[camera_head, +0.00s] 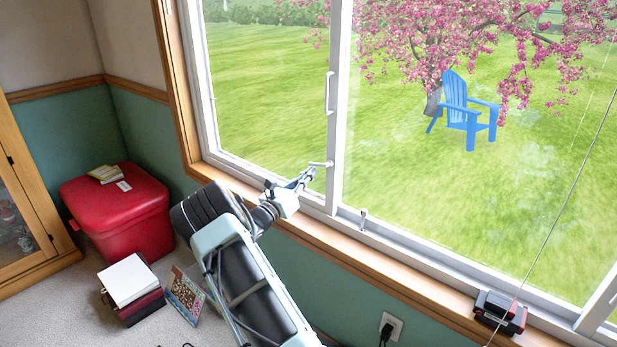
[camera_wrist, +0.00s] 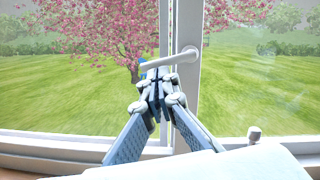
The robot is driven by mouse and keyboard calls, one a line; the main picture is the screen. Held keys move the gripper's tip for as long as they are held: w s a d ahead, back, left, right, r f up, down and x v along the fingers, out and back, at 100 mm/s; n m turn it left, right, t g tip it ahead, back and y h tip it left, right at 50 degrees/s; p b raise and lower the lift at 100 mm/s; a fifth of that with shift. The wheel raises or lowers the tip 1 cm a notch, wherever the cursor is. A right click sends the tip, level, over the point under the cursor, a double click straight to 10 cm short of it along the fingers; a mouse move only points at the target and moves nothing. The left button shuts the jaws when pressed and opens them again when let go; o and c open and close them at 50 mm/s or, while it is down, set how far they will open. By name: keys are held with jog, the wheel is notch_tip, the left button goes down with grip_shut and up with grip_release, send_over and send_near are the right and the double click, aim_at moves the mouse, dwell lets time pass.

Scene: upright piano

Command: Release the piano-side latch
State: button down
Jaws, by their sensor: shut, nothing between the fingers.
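A white window latch lever (camera_head: 321,164) sits low on the upright window frame in the head view. It also shows in the wrist view (camera_wrist: 168,60), lying nearly level, with its pivot at the right and its free end at the left. My gripper (camera_head: 308,174) is shut and empty close to this lever. In the wrist view the closed fingertips (camera_wrist: 157,74) are just below the lever's free half. I cannot tell whether they touch it. No piano is in view.
A small peg (camera_head: 363,218) stands on the sill track, right of the latch. A long vertical pull handle (camera_head: 329,93) is above it. A black and red object (camera_head: 500,312) rests on the sill at the right. A red storage box (camera_head: 118,215) stands at the left.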

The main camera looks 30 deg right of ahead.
jog(key=shift+w+d+r+m+g+b, duration=0.15)
jog(key=shift+r+m+b, duration=0.15)
jog(key=shift+m, duration=0.4)
jog(key=shift+w+a+r+m+g+b, duration=0.1)
jog(key=shift+r+m+g+b, duration=0.2)
jog(key=shift+m, duration=0.4)
jog(key=shift+w+d+r+m+g+b, duration=0.15)
jog(key=shift+r+m, duration=0.2)
jog(key=shift+m, duration=0.35)
jog(key=shift+a, duration=0.1)
